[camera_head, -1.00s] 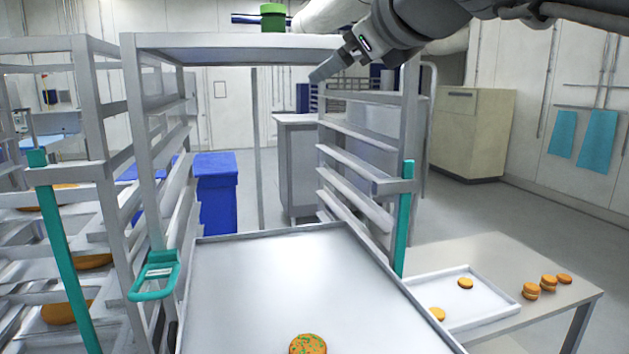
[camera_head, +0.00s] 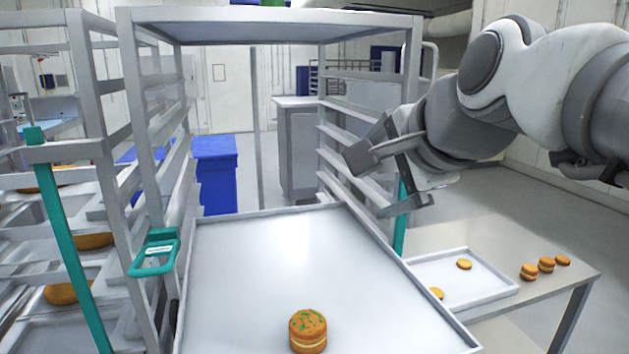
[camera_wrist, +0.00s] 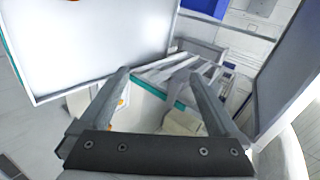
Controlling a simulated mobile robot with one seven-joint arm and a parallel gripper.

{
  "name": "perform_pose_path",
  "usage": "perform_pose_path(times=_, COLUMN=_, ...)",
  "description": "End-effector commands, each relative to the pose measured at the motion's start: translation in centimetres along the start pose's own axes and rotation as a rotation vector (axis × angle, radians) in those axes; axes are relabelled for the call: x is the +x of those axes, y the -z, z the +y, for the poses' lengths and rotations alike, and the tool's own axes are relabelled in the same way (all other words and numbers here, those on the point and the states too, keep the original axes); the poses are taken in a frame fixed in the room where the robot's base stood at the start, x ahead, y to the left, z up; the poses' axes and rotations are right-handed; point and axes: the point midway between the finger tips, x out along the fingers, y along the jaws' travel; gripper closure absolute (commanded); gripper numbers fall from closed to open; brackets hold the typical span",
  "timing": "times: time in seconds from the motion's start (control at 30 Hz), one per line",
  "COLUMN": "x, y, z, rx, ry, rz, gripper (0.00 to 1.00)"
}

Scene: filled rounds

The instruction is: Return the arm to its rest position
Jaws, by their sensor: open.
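My gripper (camera_head: 385,178) is open and empty in the head view, with its fingers spread above the right edge of the large tray. My arm reaches in from the upper right. In the wrist view my gripper (camera_wrist: 158,82) shows two parted fingers with nothing between them. The large grey tray (camera_head: 265,250) sits at the front of a metal rack, and the wrist view shows part of it at the upper left (camera_wrist: 95,45). A filled round with green specks (camera_head: 308,331) stands on the tray near its front edge.
The metal rack (camera_head: 270,22) stands behind the tray, its right posts close to my gripper. A low table (camera_head: 530,250) at the right bears a white tray (camera_head: 490,290) with two rounds and several more rounds beside it. Another rack with loaded trays stands left. Blue bins (camera_head: 215,170) are behind.

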Motion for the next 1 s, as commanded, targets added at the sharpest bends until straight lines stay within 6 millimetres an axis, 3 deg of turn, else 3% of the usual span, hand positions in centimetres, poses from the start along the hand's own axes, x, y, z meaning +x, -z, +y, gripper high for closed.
perform_pose_path(times=0.53, x=1.0, y=-0.2, z=11.8, rx=-0.555, ry=-0.222, rz=-0.028, gripper=0.03)
perform_pose_path(times=1.0, x=0.9, y=-0.7, z=21.9, rx=-1.02, ry=-0.4, rz=-0.152, gripper=0.03)
